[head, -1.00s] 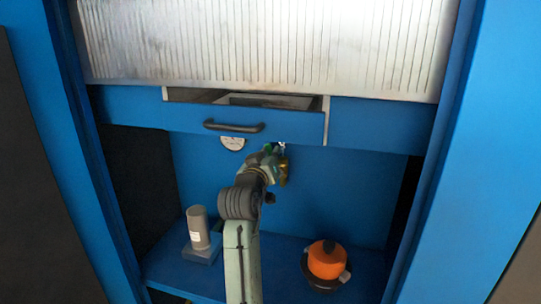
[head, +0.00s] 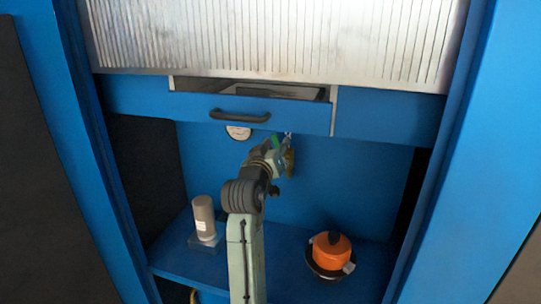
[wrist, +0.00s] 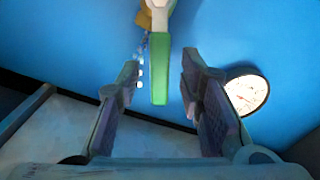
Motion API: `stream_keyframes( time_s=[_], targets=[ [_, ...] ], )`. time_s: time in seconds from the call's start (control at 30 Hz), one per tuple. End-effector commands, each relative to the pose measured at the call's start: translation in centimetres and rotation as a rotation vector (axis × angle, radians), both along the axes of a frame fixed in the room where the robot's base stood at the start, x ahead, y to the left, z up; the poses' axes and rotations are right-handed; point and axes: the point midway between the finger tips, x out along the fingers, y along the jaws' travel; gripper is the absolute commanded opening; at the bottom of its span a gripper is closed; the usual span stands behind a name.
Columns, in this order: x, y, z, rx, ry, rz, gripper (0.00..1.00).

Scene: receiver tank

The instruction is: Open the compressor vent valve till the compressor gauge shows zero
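The vent valve has a green lever handle (wrist: 160,75) that hangs down from a pale end piece, with brass-coloured metal (wrist: 147,20) behind it at the top of the wrist view. My gripper (wrist: 160,80) is open, with one finger on each side of the handle's lower end and a visible gap on both sides. In the head view the brass valve part (head: 290,161) shows just beyond my wrist, with a bit of green (head: 276,140). The round white gauge (wrist: 247,94) is partly hidden by my right finger; it also shows under the drawer (head: 238,132). Its reading is too small to tell.
A half-open blue drawer with a dark handle (head: 239,117) overhangs the niche. A grey cylinder (head: 204,216) stands on the shelf at left, an orange-lidded pot (head: 331,251) at right. A small chain (wrist: 143,60) hangs beside the green handle.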

Motion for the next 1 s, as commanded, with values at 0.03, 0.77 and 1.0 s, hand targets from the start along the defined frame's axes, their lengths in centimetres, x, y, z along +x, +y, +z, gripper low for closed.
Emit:
stream_keyframes(
  time_s=[0.03, 0.77, 1.0],
  targets=[
    [-0.9, 0.4, 0.0, -0.001, -0.002, 0.002, 0.34],
    [-10.3, 3.3, 0.0, 0.001, -0.001, 0.0, 0.34],
    [-10.3, 3.3, 0.0, 0.001, 0.0, 0.001, 0.34]
  ],
)
